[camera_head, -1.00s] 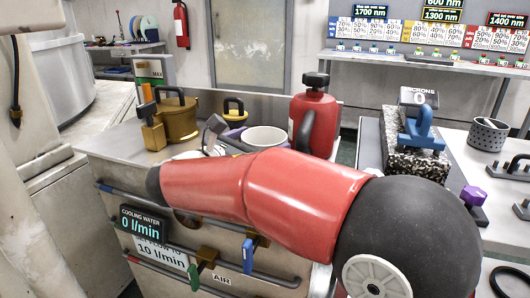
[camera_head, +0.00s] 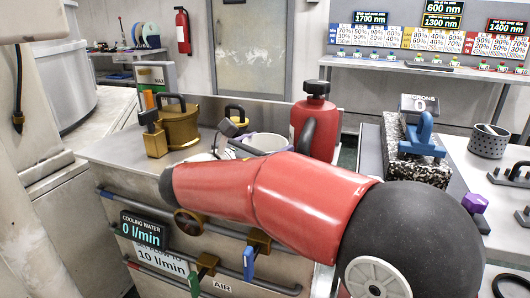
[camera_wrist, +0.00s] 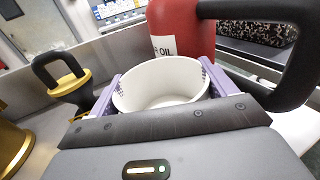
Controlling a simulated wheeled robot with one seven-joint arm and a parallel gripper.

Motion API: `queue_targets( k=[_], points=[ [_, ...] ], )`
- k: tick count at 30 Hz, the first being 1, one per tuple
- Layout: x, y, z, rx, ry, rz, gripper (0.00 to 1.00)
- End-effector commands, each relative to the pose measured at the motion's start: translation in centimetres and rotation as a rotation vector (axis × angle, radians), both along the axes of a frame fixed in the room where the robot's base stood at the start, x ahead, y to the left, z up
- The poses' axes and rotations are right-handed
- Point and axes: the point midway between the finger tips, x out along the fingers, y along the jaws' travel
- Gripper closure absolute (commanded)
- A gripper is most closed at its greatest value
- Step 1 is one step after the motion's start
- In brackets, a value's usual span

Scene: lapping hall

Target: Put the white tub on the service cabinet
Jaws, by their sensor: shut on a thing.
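The white tub (camera_wrist: 160,84) is between the two purple fingers of my gripper (camera_wrist: 157,88) in the wrist view. It is upright, open at the top and empty inside. My gripper is shut on it. In the head view the tub (camera_head: 266,141) shows behind my red arm, which hides its lower part. It is over the metal top of the service cabinet (camera_head: 115,150). I cannot tell whether its base touches the top.
On the cabinet top stand a brass pot (camera_head: 181,126), a brass block (camera_head: 154,141), a yellow-and-black handled weight (camera_head: 236,118) and a red oil can (camera_head: 309,112) close beside the tub. The front left of the top is clear. Valve handles (camera_head: 249,260) stick out in front.

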Motion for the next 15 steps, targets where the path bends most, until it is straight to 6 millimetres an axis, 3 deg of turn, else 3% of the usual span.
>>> queue_targets(
  k=[8, 15],
  points=[
    [0.0, 0.0, 2.8, 0.002, -0.005, -0.001, 0.43],
    [-0.1, 0.0, 9.0, 0.006, -0.007, 0.001, 0.43]
  ],
)
